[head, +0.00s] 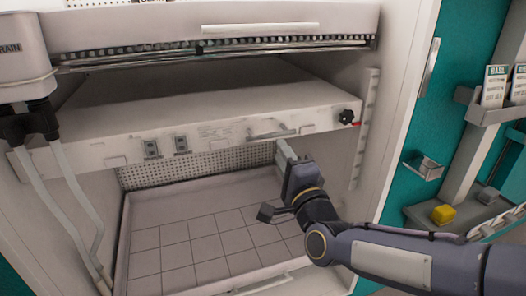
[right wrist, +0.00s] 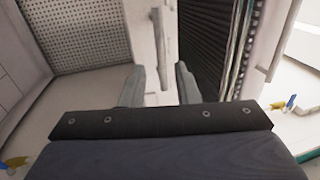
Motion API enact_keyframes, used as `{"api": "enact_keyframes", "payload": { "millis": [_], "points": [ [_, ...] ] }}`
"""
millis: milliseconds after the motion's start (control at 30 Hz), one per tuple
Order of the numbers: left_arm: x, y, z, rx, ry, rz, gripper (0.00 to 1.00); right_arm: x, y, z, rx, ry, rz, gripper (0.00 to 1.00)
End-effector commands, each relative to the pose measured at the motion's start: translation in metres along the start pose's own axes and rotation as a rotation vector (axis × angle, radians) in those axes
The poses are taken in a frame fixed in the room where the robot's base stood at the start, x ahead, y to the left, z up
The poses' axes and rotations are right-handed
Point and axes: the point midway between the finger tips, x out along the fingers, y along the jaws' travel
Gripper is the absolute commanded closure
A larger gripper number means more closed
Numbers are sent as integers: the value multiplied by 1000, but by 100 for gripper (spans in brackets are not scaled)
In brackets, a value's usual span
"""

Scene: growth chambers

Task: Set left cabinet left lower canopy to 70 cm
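The lower canopy (head: 220,133) is a pale, wide, shelf-like unit across the cabinet, above the tiled floor. A bar handle (head: 272,134) is on its front, and a black knob (head: 346,117) with a red mark is near its right end. My right gripper (head: 286,152) is just below the handle. In the right wrist view its two fingers (right wrist: 160,88) are apart, with the bar handle (right wrist: 162,45) ahead and in line with the gap. I cannot tell whether they touch it. No height reading is legible. My left gripper is not in view.
A notched strip (head: 364,130) runs up the cabinet's right side. Pale tubes (head: 68,185) hang at the left. The tiled floor (head: 190,240) below the canopy is clear. A yellow block (head: 443,214) sits on a shelf at the right, by a teal wall.

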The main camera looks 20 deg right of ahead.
Motion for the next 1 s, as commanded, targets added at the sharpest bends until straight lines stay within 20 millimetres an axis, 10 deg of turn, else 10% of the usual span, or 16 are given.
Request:
{"api": "enact_keyframes", "payload": {
  "millis": [433,833,1000],
  "points": [
    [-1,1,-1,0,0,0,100,64,-2,0,-1,0,0,72],
    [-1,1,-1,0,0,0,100,74,-1,0,-2,0,1,72],
    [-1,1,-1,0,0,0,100,74,-1,0,-2,0,1,93]
  ]
}}
